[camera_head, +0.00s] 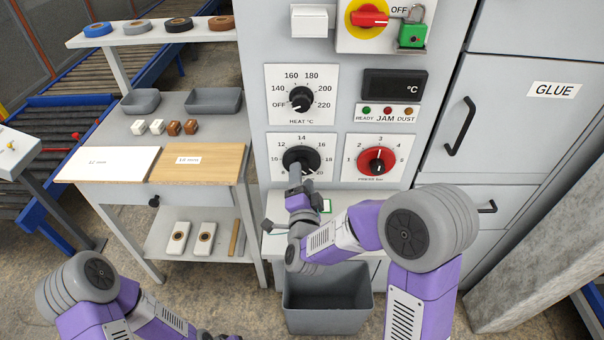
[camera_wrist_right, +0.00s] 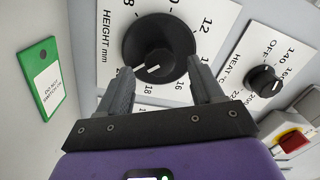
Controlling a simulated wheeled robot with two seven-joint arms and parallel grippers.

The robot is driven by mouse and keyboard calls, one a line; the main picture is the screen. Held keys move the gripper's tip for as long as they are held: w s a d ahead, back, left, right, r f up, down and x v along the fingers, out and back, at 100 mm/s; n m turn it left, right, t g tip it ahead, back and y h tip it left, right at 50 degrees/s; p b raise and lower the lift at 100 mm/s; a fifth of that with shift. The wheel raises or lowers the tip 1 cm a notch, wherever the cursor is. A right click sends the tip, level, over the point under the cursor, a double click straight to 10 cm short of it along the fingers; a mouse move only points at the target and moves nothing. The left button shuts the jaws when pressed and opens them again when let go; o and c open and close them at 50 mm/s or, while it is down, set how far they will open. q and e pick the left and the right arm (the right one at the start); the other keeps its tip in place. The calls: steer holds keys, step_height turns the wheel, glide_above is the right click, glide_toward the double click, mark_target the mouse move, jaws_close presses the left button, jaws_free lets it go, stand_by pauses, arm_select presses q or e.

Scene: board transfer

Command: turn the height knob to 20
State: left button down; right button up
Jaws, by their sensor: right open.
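The black height knob (camera_head: 301,158) sits on its white dial plate on the grey machine front. It also shows in the right wrist view (camera_wrist_right: 152,38), with a white pointer mark towards the lower left, near the 18. Some numbers are hidden by my fingers, so the exact reading is unclear. My right gripper (camera_head: 296,188) is just below and in front of the knob. In the right wrist view my right gripper (camera_wrist_right: 160,72) is open, one finger on each side of the knob's lower part. I cannot tell whether they touch it. My left gripper is out of view.
The heat knob (camera_head: 301,99) is above and the red pressure knob (camera_head: 377,161) is to the right. A red switch (camera_head: 369,18) with a green padlock (camera_head: 412,36) is higher up. A grey bin (camera_head: 328,300) stands below. A workbench (camera_head: 200,193) is at left.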

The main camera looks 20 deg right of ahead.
steer(key=shift+v, duration=2.65)
